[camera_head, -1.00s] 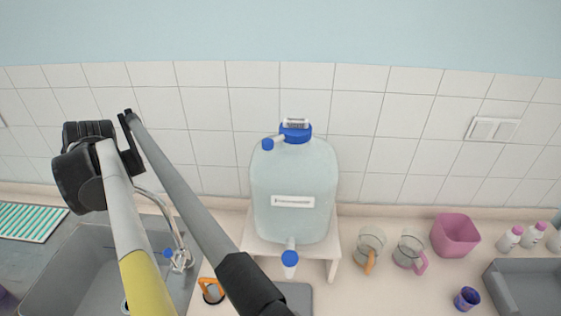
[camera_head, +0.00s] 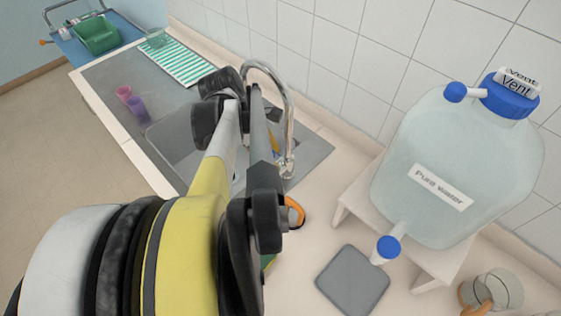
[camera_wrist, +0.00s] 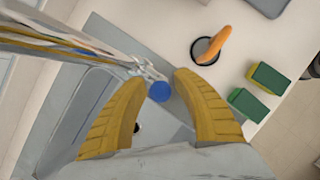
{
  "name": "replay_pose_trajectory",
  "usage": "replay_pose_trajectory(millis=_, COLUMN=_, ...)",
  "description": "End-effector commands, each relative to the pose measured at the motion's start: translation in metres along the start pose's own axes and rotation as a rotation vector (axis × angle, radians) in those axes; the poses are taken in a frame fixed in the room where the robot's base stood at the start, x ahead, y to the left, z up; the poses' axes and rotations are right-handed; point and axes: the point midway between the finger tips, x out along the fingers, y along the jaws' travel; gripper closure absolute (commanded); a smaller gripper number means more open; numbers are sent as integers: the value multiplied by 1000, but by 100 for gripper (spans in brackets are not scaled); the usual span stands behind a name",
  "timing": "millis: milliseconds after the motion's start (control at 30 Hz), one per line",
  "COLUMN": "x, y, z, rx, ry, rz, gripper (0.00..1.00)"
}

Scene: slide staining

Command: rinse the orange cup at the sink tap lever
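The tap (camera_head: 288,110) arches over the grey sink (camera_head: 175,135) in the head view; my arm hides part of both. In the wrist view the silver spout comes in from the left, and the blue-ended tap lever (camera_wrist: 160,91) appears between my fingers. My gripper (camera_wrist: 158,78) is open with nothing held; I cannot tell whether it touches the lever. A clear cup with an orange handle (camera_head: 490,292) stands at the lower right of the head view. An orange-handled item with a dark ring (camera_wrist: 212,45) lies on the counter; I cannot tell what it is.
A pure water carboy (camera_head: 455,165) on a white stand is right of the sink, with a grey pad (camera_head: 352,280) before it. Green sponges (camera_wrist: 268,78) lie on the counter. Pink (camera_head: 123,93) and purple (camera_head: 137,106) cups stand left. A striped mat (camera_head: 178,62) lies behind.

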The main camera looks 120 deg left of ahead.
Motion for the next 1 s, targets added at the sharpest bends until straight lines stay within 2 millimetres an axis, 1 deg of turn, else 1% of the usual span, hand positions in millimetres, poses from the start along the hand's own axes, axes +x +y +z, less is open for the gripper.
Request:
replay_pose_trajectory(millis=33, x=9, y=0, z=0, rx=1, ry=0, rz=0, gripper=66)
replay_pose_trajectory(millis=200, x=24, y=0, z=0, rx=0, ry=0, rz=1, gripper=66)
replay_pose_trajectory(millis=300, x=27, y=0, z=0, rx=0, ry=1, rz=1, gripper=66)
replay_pose_trajectory(millis=533, x=27, y=0, z=0, rx=0, ry=1, rz=1, gripper=67)
replay_pose_trajectory(millis=567, x=27, y=0, z=0, rx=0, ry=1, rz=1, gripper=76)
replay_pose_trajectory(millis=600, x=27, y=0, z=0, rx=0, ry=1, rz=1, gripper=88)
replay_pose_trajectory(millis=633, x=27, y=0, z=0, rx=0, ry=1, rz=1, gripper=97)
replay_pose_trajectory(millis=667, x=27, y=0, z=0, rx=0, ry=1, rz=1, gripper=100)
replay_pose_trajectory(millis=1000, x=27, y=-1, z=0, rx=5, ry=17, rz=15, gripper=100)
